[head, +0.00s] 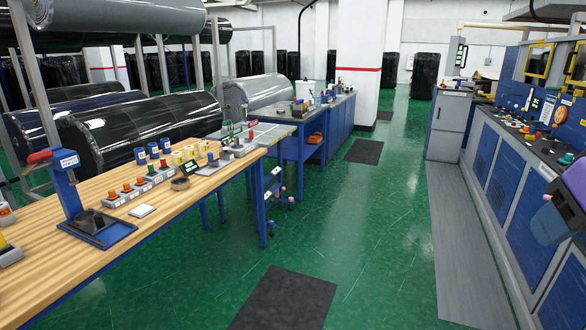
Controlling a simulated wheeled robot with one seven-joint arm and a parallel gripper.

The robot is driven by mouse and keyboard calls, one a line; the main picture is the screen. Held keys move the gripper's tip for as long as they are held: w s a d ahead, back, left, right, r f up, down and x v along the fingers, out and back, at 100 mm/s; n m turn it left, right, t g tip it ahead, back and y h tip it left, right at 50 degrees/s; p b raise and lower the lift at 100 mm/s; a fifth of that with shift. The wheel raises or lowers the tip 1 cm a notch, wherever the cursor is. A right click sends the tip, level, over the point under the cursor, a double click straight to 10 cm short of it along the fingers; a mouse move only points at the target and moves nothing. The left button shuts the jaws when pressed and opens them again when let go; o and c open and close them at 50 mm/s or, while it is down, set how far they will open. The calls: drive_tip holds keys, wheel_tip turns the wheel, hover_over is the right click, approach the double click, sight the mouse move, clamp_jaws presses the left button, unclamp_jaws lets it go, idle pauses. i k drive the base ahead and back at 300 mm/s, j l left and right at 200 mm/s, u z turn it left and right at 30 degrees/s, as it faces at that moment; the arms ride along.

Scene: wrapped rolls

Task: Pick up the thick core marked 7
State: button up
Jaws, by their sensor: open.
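Several small upright cores stand on the wooden bench at the left in the head view. Blue cores with pale labels (153,151) stand in a row at the bench's back edge. Yellow and white cores (190,153) stand to their right. A dark, low ring (180,184) lies in front of them on the wood. The marks are too small to read, so I cannot tell which core bears a 7. I see no gripper fingers in this view.
A blue machine (510,185) lines the right.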

sight(203, 152)
drive_tip(key=i+l+z, duration=0.15)
drive_tip(key=i, duration=0.7)
drive_tip(key=i+l+z, duration=0.2)
drive_tip(key=i, duration=0.7)
drive_tip(key=i+l+u, duration=0.1)
drive_tip(key=i+u, duration=0.35)
drive_tip(key=i+l+u, duration=0.2)
drive_tip(key=i+u, duration=0.25)
drive_tip(key=i+l+u, duration=0.25)
drive_tip(key=u, duration=0.2)
drive_tip(key=i+l+u, duration=0.3)
drive_tip(key=l+u, duration=0.15)
drive_tip(key=i+l+u, duration=0.15)
drive_tip(key=l+u, duration=0.3)
drive_tip(key=l, duration=0.15)
drive_tip(key=i+l+u, duration=0.1)
drive_tip(key=l+u, duration=0.35)
drive_tip(key=l, duration=0.15)
